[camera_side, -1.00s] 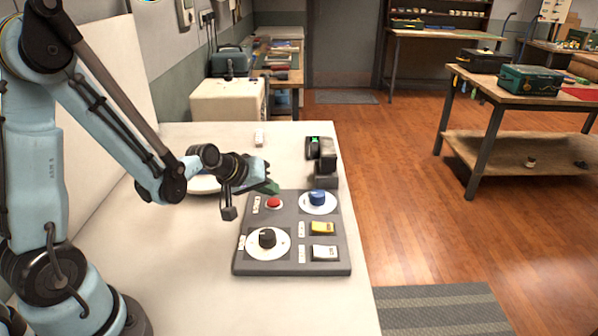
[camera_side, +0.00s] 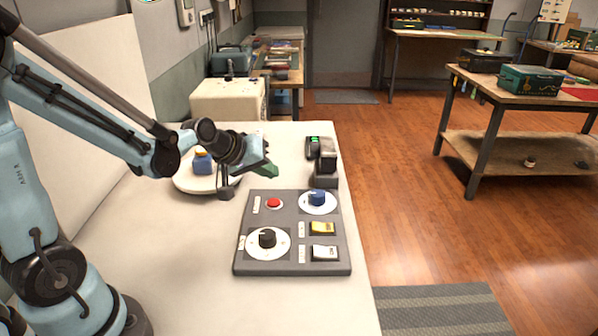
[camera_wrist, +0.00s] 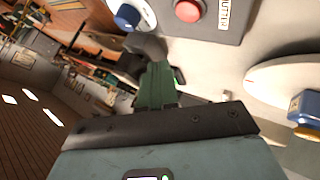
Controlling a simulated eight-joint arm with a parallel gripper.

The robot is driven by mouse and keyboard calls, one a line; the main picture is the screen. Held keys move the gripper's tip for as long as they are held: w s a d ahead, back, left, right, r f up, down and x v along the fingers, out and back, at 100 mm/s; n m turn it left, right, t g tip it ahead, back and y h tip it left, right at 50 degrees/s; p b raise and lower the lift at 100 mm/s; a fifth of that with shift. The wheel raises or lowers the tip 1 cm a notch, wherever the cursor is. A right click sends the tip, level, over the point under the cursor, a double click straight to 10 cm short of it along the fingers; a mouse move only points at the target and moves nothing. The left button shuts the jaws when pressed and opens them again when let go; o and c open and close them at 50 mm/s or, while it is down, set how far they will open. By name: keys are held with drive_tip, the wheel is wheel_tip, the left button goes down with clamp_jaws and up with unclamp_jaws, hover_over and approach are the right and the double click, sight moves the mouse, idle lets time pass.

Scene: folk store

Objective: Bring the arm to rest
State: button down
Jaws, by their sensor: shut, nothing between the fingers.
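My gripper (camera_side: 266,170) is shut and empty, its green fingers held above the table behind the control panel. In the wrist view the closed green fingers (camera_wrist: 157,85) show in the middle. The grey control panel (camera_side: 265,219) lies on the white table (camera_side: 200,265). It carries a red button (camera_side: 274,203), a blue knob (camera_side: 318,197), a black knob (camera_side: 267,238) on a white dial, a yellow switch (camera_side: 323,228) and a white switch (camera_side: 325,252). The red button (camera_wrist: 189,10) and blue knob (camera_wrist: 127,16) also show in the wrist view.
A round white plate (camera_side: 183,183) bears a blue object with an orange top (camera_side: 203,161), left of my gripper. A dark device (camera_side: 326,165) stands at the table's right edge beside a small green-lit box (camera_side: 312,146). The table's front left is clear.

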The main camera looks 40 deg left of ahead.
drive_tip(key=s+d+r+m+g, duration=0.1)
drive_tip(key=s+d+r+m, duration=0.1)
drive_tip(key=s, duration=0.4)
drive_tip(key=s+d+r+m+g, duration=0.1)
drive_tip(key=s+d+r+m, duration=0.1)
drive_tip(key=s+d+m, duration=0.3)
drive_tip(key=shift+s+r+m, duration=0.2)
drive_tip(key=shift+s+m, duration=0.5)
drive_tip(key=shift+s, duration=0.25)
drive_tip(key=c, duration=1.8)
unclamp_jaws()
drive_tip(key=shift+c, duration=0.2)
